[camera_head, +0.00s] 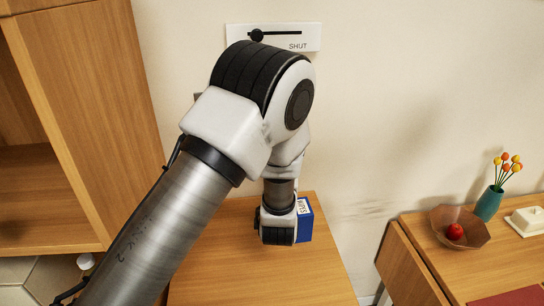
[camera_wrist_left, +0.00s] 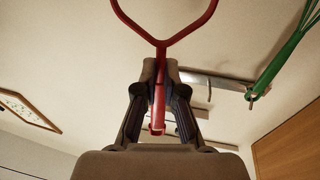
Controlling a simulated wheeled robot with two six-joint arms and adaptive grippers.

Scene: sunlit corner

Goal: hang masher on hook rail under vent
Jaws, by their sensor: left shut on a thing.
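The red masher (camera_wrist_left: 160,48) shows in the left wrist view, with a thin stem that forks into a wide frame cut off by the top edge. My left gripper (camera_wrist_left: 160,92) is shut on its stem, one finger on each side. A silver metal rail (camera_wrist_left: 222,82) runs behind the gripper to the right, and the masher appears apart from it, though depth is hard to judge. My right gripper is in neither view.
A green whisk (camera_wrist_left: 284,58) is at the rail's right end. In the head view a wooden cabinet (camera_head: 95,110) stands left, and a blue box (camera_head: 305,222) is on a wooden surface (camera_head: 310,275). A bowl (camera_head: 470,232) with red fruit is at right. A wall plate (camera_head: 300,36) reads SHUT.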

